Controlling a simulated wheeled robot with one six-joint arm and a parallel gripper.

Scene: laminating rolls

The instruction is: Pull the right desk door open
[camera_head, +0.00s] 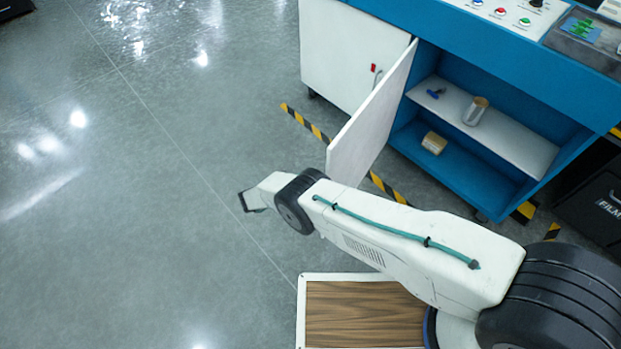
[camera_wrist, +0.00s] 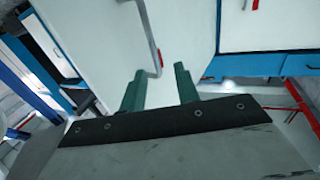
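The right desk door (camera_head: 370,122) stands swung out from the blue desk (camera_head: 490,50), showing its compartment. I cannot tell whether a finger touches the handle or door. In the head view my arm reaches left past the door's free edge, and the fingers do not show.
The closed left door (camera_head: 345,50) has a handle with a red part. Inside the open compartment, a shelf (camera_head: 500,133) holds a jar (camera_head: 475,111) and a small blue item; a yellowish block (camera_head: 434,143) lies below. Floor at left is clear.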

